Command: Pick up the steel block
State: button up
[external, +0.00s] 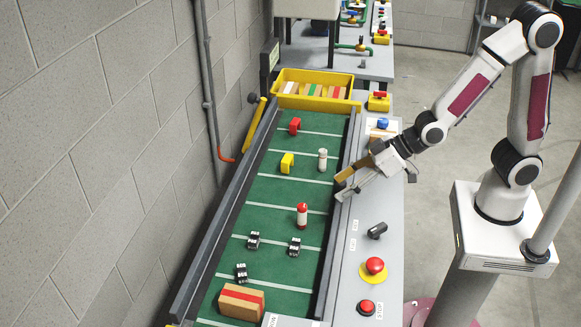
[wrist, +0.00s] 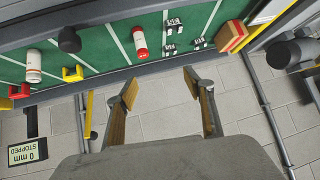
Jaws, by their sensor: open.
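My gripper (external: 341,187) is open at the right edge of the green conveyor, low over the rail in the external view. In the wrist view its two tan-padded fingers (wrist: 160,78) stand apart with nothing between them. I cannot pick out a block that is clearly steel in either view. A dark grey rounded thing (wrist: 69,40) shows over the belt in the wrist view; I cannot tell what it is. A small grey piece (external: 361,64) stands on the far table, too small to identify.
The belt (external: 262,215) carries a red block (external: 295,126), a yellow block (external: 287,162), a white cylinder (external: 323,159), a red-and-white cylinder (external: 302,215), several small black pieces (external: 253,240) and a cardboard box (external: 241,301). A yellow bin (external: 290,76) stands at the far end.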

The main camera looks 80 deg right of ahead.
jog(key=w+a+f+t, duration=0.1)
jog(key=w+a+f, duration=0.25)
jog(key=f, duration=0.35)
jog(key=n+t, duration=0.1)
jog(key=t, duration=0.1)
send_near(300, 251)
jog(key=w+r, duration=0.2)
jog(key=r, duration=0.1)
jog(key=shift+w+d+r, duration=0.2)
jog(key=shift+w+r, duration=0.05)
jog(key=shift+s+a+f, duration=0.1)
jog(key=shift+a+f, duration=0.15)
jog(key=shift+f, duration=0.3)
jog(key=shift+x, duration=0.8)
jog(key=shift+x, duration=2.95)
jog(key=shift+a, duration=0.1)
